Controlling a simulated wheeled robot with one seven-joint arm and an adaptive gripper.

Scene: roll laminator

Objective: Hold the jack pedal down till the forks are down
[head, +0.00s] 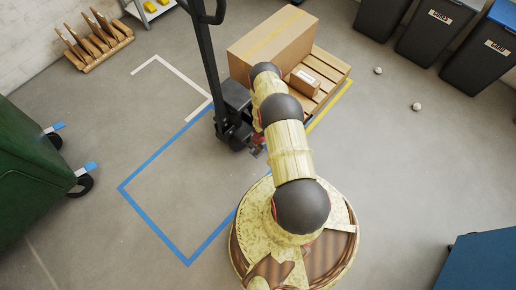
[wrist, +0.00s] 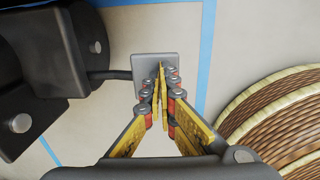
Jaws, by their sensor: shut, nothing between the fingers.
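The black pallet jack (head: 232,112) stands left of my arm, its handle rising to the top of the head view. Its grey pedal plate (wrist: 145,68) shows in the wrist view, on a dark bar from the jack's black body (wrist: 45,45). My gripper (wrist: 160,68) is shut and empty, with its fingertips over the pedal plate. I cannot tell whether they touch or press it. In the head view my gripper is small and partly hidden beside the jack's base. The forks are hidden by the pallet, the boxes and my arm.
A wooden pallet (head: 333,72) bears a large carton (head: 272,45) and a small box (head: 304,81). Blue tape (head: 150,218) marks open floor at left. A green wheeled bin (head: 30,170) stands far left, dark bins (head: 435,35) at upper right. Two small balls lie on the right floor.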

